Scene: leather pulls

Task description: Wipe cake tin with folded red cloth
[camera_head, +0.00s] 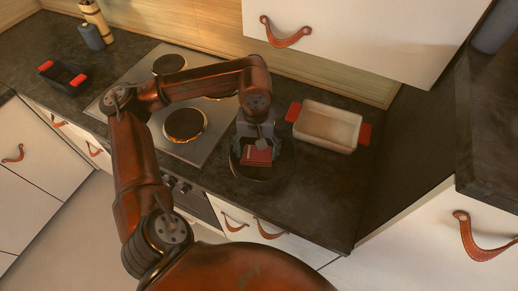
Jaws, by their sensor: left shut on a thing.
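The folded red cloth (257,156) shows as a small red block between the fingers of my left gripper (259,143). The gripper points down and is shut on the cloth. The cake tin (278,180) is a dark round tin on the counter, directly below the gripper. The cloth is over the inside of the tin; I cannot tell whether it touches the bottom. The gripper and cloth hide part of the tin's far side. My right gripper is not in view.
A cream baking dish (328,126) with red handles stands right of the tin. The stovetop (205,145) lies to the left. A dark dish (63,76) with red handles, a blue-grey jar (91,36) and a light wooden cylinder (97,18) stand farther left. A cabinet (370,35) hangs above.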

